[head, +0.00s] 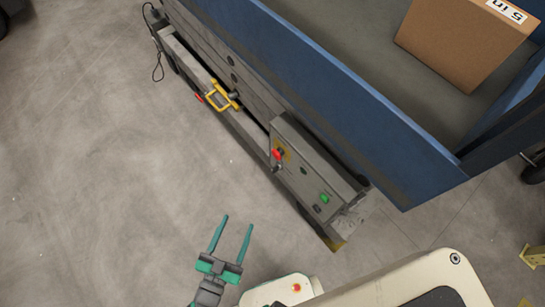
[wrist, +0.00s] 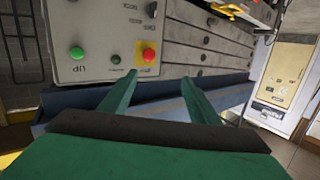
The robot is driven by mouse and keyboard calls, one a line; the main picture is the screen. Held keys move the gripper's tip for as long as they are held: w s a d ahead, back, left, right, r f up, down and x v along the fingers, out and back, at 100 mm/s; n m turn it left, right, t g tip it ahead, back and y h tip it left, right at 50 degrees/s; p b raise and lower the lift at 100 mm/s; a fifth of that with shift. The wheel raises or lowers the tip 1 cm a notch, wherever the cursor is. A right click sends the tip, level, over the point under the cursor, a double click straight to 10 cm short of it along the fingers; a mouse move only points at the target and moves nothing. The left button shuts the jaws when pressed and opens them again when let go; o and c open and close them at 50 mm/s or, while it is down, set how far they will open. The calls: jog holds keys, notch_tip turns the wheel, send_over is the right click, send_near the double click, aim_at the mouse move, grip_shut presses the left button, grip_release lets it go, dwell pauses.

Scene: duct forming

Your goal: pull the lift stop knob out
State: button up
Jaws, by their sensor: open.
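The red lift stop knob (head: 277,154) sits on a yellow patch near the left end of the grey control box (head: 318,172) on the lift's side. In the wrist view the red knob (wrist: 149,56) shows just beyond the fingertips, between a small black part and the panel's edge. My gripper (head: 235,222) is open and empty, with two teal fingers apart, over the floor in front of the box. In the wrist view my gripper (wrist: 161,75) has nothing between its fingers. The knob is clear of both fingers in the head view.
A green button (head: 324,198) sits near the other end of the control box. A yellow handle (head: 222,96) sticks out along the lift's side. The blue platform wall (head: 350,105) rises above, with a cardboard box (head: 465,40) inside. The floor at left is clear.

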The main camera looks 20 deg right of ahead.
jog(key=w+d+f+m+g+h, duration=0.2)
jog(key=w+m+g+h, duration=0.15)
jog(key=w, duration=0.55)
jog(key=m+g+h, duration=0.2)
jog(key=g+h, duration=0.1)
send_near(279, 152)
jog(key=f+x, duration=0.1)
jog(key=x, duration=0.6)
jog(key=shift+w, duration=0.2)
